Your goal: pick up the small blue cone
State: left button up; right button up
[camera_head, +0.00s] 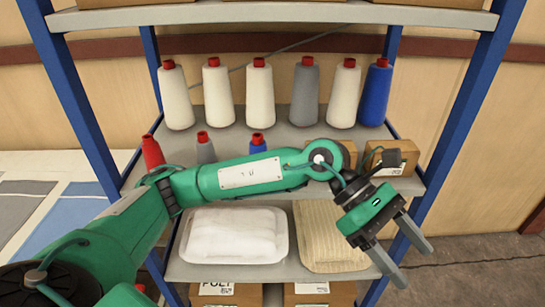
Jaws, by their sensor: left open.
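The small blue cone (258,146) with a red tip stands on the middle shelf in the front row. My left forearm hides its lower part. My left gripper (416,262) is open and empty, in front of the shelf's right side and pointing down and right. It is well to the right of the small blue cone and lower in the picture. A large blue cone (375,95) stands at the right end of the back row. My right gripper does not show.
Several white and grey large cones (260,95) fill the back row. A small grey cone (205,150) and a small red cone (152,152) stand left of the small blue one. Cardboard boxes (402,152) sit at right.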

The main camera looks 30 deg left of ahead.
aim_at(258, 136)
pick_arm(q)
jog(key=w+a+r+t+y, duration=0.1)
jog(key=w+a+y, duration=0.4)
jog(key=a, duration=0.7)
jog(key=w+a+m+t+y+p, duration=0.1)
jog(key=w+a+y, duration=0.4)
jog(key=a, duration=0.7)
jog(key=w+a+r+t+y+p, duration=0.1)
jog(key=w+a+t+y, duration=0.2)
jog(key=a, duration=0.9)
jog(key=shift+w+a+r+m+t+y, duration=0.15)
jog(key=shift+w+y, duration=0.45)
jog(key=shift+w, duration=0.25)
jog(key=shift+w+a+r+m+t+y, duration=0.15)
jog(key=shift+w+y, duration=0.45)
jog(key=shift+w, duration=0.2)
jog(key=shift+a+f, duration=0.25)
jog(key=shift+f, duration=0.2)
jog(key=p+x, duration=0.1)
jog(key=x, duration=0.3)
jog(key=shift+f+p, duration=0.1)
jog(key=shift+p, duration=0.2)
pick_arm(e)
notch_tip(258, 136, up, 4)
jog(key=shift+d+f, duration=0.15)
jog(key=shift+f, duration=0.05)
pick_arm(q)
jog(key=shift+c, duration=0.5)
